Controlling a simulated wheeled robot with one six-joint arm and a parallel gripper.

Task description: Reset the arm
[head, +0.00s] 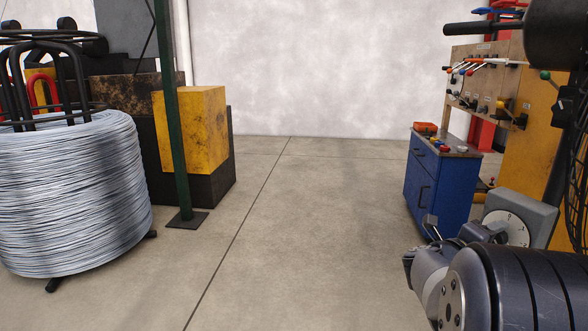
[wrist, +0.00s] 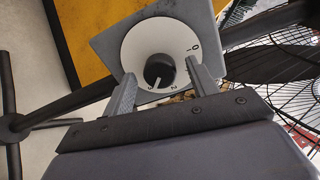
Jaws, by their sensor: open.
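My arm (head: 500,285) reaches in from the lower right of the head view. My gripper (wrist: 160,70) is open in the wrist view, with its two grey fingers apart. Between and beyond the fingertips is a black knob (wrist: 159,71) on a white numbered dial. The dial (wrist: 182,38) sits on a grey box (wrist: 108,45). Whether a finger touches the knob or the dial cannot be told. The dial also shows in the head view (head: 506,226), just behind my arm.
A black wire-caged fan (wrist: 285,85) stands close on the right. A blue cabinet (head: 425,190) and a tool board (head: 470,85) are at the right. A wire coil (head: 70,195), a green post (head: 171,110) and a yellow block (head: 195,130) are left. The middle floor (head: 290,230) is clear.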

